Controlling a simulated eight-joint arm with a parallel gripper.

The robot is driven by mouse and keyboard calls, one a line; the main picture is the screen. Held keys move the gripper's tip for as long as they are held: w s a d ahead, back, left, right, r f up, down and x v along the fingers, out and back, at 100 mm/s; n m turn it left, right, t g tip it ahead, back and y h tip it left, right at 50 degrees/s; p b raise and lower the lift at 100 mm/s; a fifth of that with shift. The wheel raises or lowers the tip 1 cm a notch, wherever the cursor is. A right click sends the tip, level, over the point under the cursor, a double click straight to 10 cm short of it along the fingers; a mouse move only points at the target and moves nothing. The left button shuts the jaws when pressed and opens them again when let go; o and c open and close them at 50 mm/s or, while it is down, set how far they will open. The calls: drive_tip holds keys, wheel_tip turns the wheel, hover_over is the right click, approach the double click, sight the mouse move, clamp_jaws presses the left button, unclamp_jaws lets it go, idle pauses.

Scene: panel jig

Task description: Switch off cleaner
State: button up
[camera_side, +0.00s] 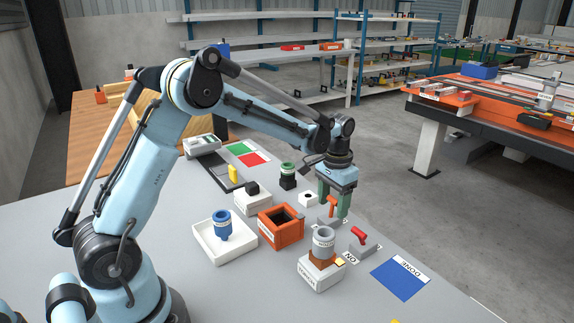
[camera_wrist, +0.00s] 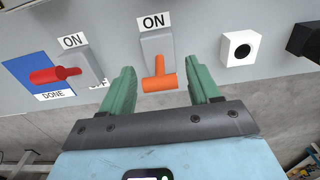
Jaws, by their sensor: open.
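My gripper (camera_side: 334,205) is open above the orange-lever switch. In the wrist view my gripper (camera_wrist: 163,78) has its two green fingers apart, one on each side of the orange lever (camera_wrist: 159,83), with visible gaps. The lever sits on a grey base (camera_wrist: 157,45) and points away from its ON label (camera_wrist: 154,21); its other label is hidden. A second grey switch (camera_side: 364,247) has a red lever (camera_side: 359,236). In the wrist view the red lever (camera_wrist: 55,75) points left, between ON and a partly hidden OFF. I cannot read which switch is the cleaner's.
A blue DONE mat (camera_side: 400,281) lies right of the switches. A white box with a grey cylinder (camera_side: 324,240) stands in front. An orange open box (camera_side: 281,227), a white button box (camera_side: 308,199) and a white tray (camera_side: 240,252) stand to the left.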

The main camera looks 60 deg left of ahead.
drive_tip(key=c, duration=1)
drive_tip(key=shift+w+f+g, duration=0.15)
drive_tip(key=shift+w+g, duration=0.4)
drive_tip(key=shift+g, duration=0.55)
drive_tip(key=shift+w+f+g, duration=0.1)
drive_tip(key=shift+w+g, duration=0.45)
drive_tip(key=shift+g, duration=0.55)
drive_tip(key=shift+c, duration=0.2)
drive_tip(key=o, duration=1)
drive_tip(key=shift+o, duration=0.2)
